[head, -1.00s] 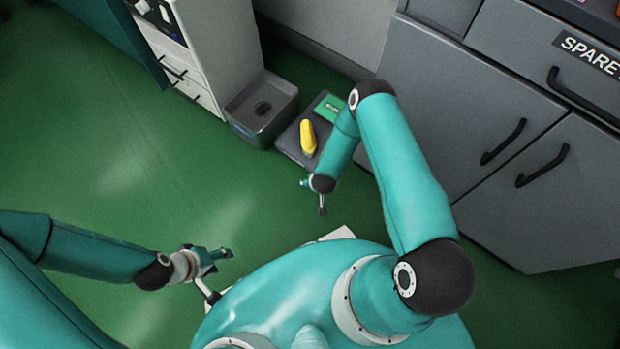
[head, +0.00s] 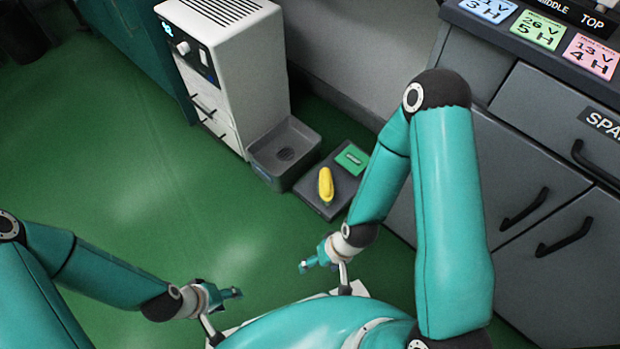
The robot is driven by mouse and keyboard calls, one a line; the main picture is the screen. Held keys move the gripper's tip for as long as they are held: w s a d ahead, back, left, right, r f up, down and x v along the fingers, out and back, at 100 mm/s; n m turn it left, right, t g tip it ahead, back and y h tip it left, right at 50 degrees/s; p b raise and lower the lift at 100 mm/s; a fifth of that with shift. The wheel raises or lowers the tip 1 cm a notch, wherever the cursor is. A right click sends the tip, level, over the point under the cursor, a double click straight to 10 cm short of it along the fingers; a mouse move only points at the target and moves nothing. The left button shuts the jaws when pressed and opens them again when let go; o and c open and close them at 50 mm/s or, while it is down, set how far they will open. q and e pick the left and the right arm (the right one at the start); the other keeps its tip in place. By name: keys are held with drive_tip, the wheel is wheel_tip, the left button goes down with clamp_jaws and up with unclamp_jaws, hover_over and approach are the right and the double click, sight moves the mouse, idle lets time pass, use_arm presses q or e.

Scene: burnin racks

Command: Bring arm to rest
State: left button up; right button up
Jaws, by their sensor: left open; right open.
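My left gripper (head: 222,312) is at the lower left of the head view, beside my body, open and empty. My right gripper (head: 325,275) is right of it, in front of my body, open and empty. My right arm is bent, with its elbow high at the right and its forearm running down to the gripper. Both grippers are apart from any object.
Beyond my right gripper a dark platform (head: 318,204) bears a yellow object (head: 326,185) and a green block (head: 352,158). A grey basin (head: 262,160) adjoins a white cabinet (head: 235,75). Grey cupboards (head: 530,190) stand close at the right. Green floor at left is clear.

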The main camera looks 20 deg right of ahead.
wheel_tip(320, 180, up, 31)
drive_tip(key=p, duration=3.1)
drive_tip(key=shift+w+r, duration=0.15)
